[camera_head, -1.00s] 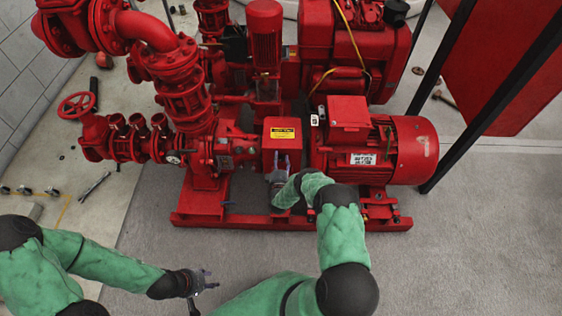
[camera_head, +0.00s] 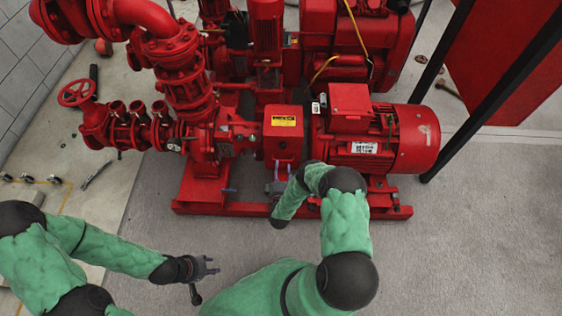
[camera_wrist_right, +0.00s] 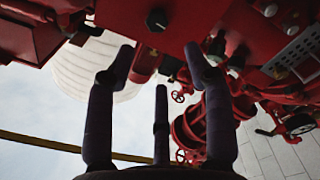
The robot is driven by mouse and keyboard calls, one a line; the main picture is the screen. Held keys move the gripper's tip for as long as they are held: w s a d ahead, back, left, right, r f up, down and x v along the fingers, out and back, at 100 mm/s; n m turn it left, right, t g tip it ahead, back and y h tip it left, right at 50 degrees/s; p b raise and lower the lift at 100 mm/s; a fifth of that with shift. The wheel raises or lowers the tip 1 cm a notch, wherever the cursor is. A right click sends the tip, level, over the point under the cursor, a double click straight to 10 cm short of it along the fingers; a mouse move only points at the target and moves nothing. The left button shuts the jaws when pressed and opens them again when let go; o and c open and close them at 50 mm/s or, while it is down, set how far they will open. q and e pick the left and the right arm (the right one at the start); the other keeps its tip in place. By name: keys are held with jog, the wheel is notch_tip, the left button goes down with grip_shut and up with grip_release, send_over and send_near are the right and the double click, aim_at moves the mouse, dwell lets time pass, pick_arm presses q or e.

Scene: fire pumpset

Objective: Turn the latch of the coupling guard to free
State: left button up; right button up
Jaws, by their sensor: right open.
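The red coupling guard (camera_head: 283,133), a box with a yellow label, stands between the pump and the motor. In the right wrist view, a small round black knob (camera_wrist_right: 157,19), apparently the latch, sits on a red face beyond my fingers. I cannot make out its turn position, and it is not clear in the head view. My right gripper (camera_head: 283,172) is at the front of the guard, below the label. In the wrist view its dark fingers (camera_wrist_right: 158,65) are spread, empty and apart from the knob. My left gripper (camera_head: 211,266) is open and empty over the floor.
The red motor (camera_head: 405,145) is right of the guard, and pump pipework with a handwheel (camera_head: 76,93) is at the left. The red base frame (camera_head: 230,208) runs along the front. Grey floor (camera_head: 480,240) is clear at the right.

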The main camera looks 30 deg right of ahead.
aim_at(283, 148)
jog(key=shift+s+a, duration=0.25)
jog(key=shift+s, duration=0.1)
jog(key=w+d+m, duration=0.2)
jog(key=m, duration=0.1)
jog(key=w+d+m, duration=0.2)
jog(key=w, duration=0.1)
jog(key=w+d+m, duration=0.2)
jog(key=w+m, duration=0.1)
jog(key=shift+w+f+m, duration=0.15)
jog(key=shift+w+m, duration=0.05)
jog(key=shift+m, duration=0.1)
jog(key=shift+x, duration=0.85)
